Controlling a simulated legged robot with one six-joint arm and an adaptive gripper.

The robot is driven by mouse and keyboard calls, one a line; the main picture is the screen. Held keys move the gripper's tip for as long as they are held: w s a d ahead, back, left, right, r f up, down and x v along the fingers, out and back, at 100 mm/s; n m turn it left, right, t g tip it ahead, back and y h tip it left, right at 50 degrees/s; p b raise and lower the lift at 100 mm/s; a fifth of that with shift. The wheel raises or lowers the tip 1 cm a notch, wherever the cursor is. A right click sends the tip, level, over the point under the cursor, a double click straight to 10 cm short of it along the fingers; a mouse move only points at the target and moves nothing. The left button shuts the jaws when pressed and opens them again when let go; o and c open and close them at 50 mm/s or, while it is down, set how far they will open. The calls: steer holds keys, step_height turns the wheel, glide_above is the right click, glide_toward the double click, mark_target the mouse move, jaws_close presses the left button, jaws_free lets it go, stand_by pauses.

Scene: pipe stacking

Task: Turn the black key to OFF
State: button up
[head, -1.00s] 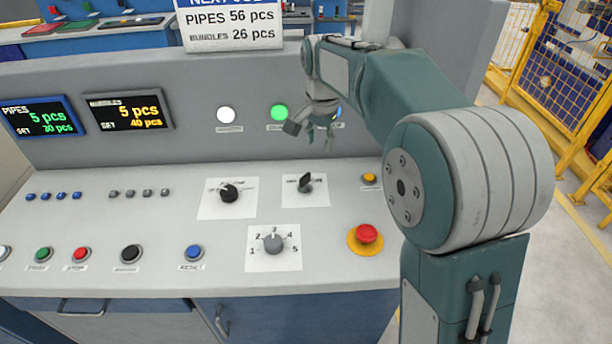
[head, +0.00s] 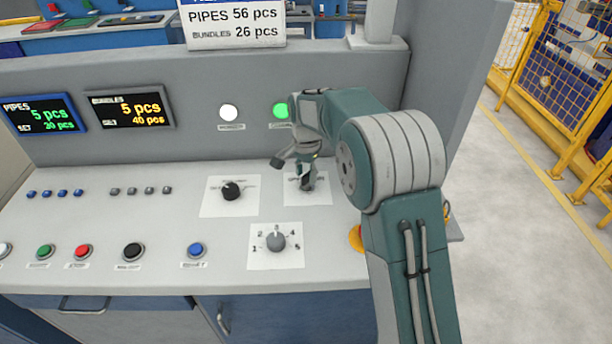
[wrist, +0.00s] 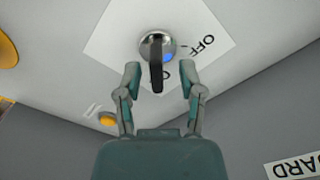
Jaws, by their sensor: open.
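The black key (wrist: 156,66) stands in a round silver switch (wrist: 148,42) on a white label plate (wrist: 205,22) in the wrist view. The word OFF (wrist: 202,45) is printed to the right of the switch there. Another marking below the key is partly hidden. My gripper (wrist: 160,79) is open, with one fingertip on each side of the key's lower end and a visible gap on both sides.
A black rotary knob (head: 231,190) is left of the gripper, and a grey numbered dial (head: 276,242) is in front. A yellow-based button (head: 356,238) is partly hidden by my arm. The upright panel with lit lamps (head: 229,112) stands behind.

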steer(key=shift+d+f, duration=0.1)
steer(key=shift+f, duration=0.5)
steer(key=shift+c, duration=0.3)
jaws_close()
